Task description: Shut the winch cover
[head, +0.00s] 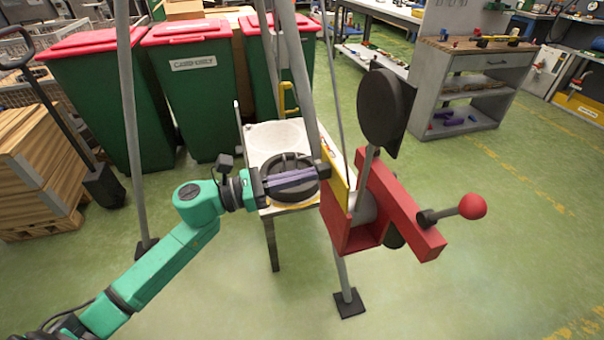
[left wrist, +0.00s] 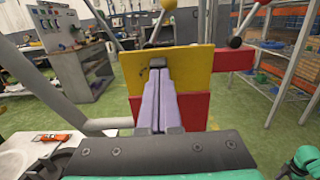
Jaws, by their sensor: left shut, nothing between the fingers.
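The winch (head: 385,205) has a red frame with a grey drum inside and a crank with a red ball, mounted on a grey leg. Its yellow cover (head: 335,165) is a flat plate on the left side, seen almost edge-on in the head view. In the left wrist view the yellow cover (left wrist: 195,68) stands upright, facing me, above a red panel. My left gripper (head: 316,174) is shut and empty, its fingertips at the cover's face. Its purple-sided fingers (left wrist: 157,70) hide part of the cover.
A black disc (head: 386,107) stands above the winch. A small white table (head: 276,135) is behind my left gripper, with a dark round object on it. Grey poles (head: 131,130) rise around the winch. Green bins (head: 195,95) stand behind. Floor at the right is clear.

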